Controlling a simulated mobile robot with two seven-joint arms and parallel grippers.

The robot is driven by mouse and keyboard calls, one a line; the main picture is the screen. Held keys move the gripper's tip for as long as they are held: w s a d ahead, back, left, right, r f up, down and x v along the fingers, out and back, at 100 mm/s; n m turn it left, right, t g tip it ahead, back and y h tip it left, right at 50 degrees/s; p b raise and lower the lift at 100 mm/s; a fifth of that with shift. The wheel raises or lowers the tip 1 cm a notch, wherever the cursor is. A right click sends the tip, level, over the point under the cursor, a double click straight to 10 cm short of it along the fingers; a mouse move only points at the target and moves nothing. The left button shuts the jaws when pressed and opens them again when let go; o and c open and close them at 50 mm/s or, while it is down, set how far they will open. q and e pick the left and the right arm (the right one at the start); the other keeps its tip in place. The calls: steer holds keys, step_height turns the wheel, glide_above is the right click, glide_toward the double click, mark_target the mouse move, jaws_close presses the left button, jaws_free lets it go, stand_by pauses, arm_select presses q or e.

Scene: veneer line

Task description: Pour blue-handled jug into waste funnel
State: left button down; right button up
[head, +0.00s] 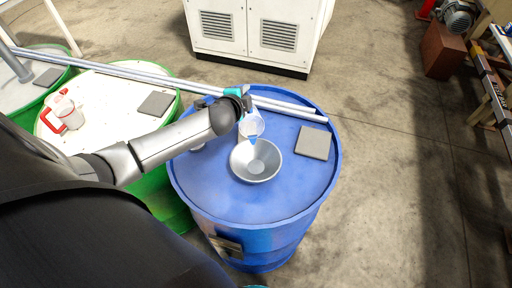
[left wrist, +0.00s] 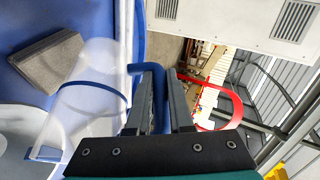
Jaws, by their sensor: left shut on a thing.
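The blue-handled jug (head: 251,127) is clear, with a blue band and a blue handle (left wrist: 140,50) visible in the left wrist view. My left gripper (head: 245,100) is shut on the handle, above the blue drum. The jug's body (left wrist: 92,88) is tilted, its mouth towards the waste funnel. The grey round funnel (head: 243,172) sits on the drum top, just below the mouth in the head view; its rim (left wrist: 12,115) shows at the left wrist view's left edge. A small blue patch shows at the jug's mouth; I cannot tell whether anything flows.
The blue drum (head: 210,202) also bears a grey square pad (head: 313,143). Long metal pipes (head: 160,76) cross the drums behind my gripper. A red-handled jug (head: 68,113) stands on the green drum (head: 98,88) at left.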

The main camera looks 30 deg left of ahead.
arm_select(q)
steer(key=shift+w+a+n+g+h+p, duration=0.3)
steer(key=shift+w+a+g+h+p, duration=0.45)
steer(key=shift+p, duration=1.55)
steer(key=shift+d+f+g+h+p, duration=0.1)
steer(key=shift+f+g+h+p, duration=0.2)
steer(key=shift+g+p, duration=0.45)
steer(key=shift+w+p, duration=0.15)
steer(key=shift+p, duration=0.2)
steer(key=shift+w+a+f+n+g+h, duration=0.15)
steer(key=shift+a+f+n+g+h, duration=0.05)
steer(key=shift+a+n+g+h, duration=0.1)
steer(key=shift+w+a+f+g+h+b, duration=0.3)
steer(key=shift+f+g+b, duration=0.1)
steer(key=shift+b, duration=0.7)
step_height(320, 180, down, 5)
steer(key=w+a+n+g+h+b, duration=0.25)
steer(key=g+h+b, duration=0.2)
steer(key=b, duration=2.15)
step_height(320, 180, up, 6)
steer(key=p, duration=0.5)
steer(key=shift+w+d+r+m+y+p, duration=0.2)
steer(key=shift+m+y+p, duration=0.15)
steer(key=shift+m, duration=0.1)
